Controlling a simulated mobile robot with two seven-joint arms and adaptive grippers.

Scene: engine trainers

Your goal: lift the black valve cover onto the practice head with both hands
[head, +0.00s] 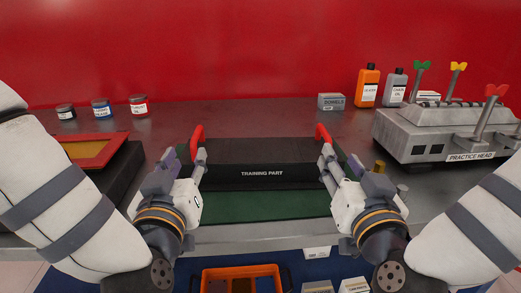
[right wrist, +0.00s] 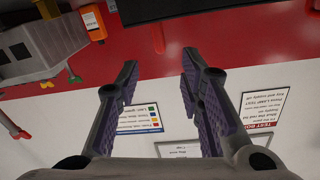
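The black valve cover (head: 262,160), marked "TRAINING PART", lies at the middle of the bench with a red grip at each end. My left gripper (head: 199,160) is at its left end, just below the left red grip (head: 197,135); its finger gap is hard to see. My right gripper (head: 327,160) is at the right end, just below the right red grip (head: 322,133). In the right wrist view the fingers of my right gripper (right wrist: 158,62) stand wide apart with nothing clamped between them. The grey practice head (head: 440,135) stands at the right.
Green, yellow and red wing-topped posts (head: 458,70) rise on the practice head. Orange and grey bottles (head: 367,86) and a grey box (head: 331,102) stand behind. Small jars (head: 101,110) and a red-framed tray (head: 95,150) are at left. A green mat (head: 260,207) lies before the cover.

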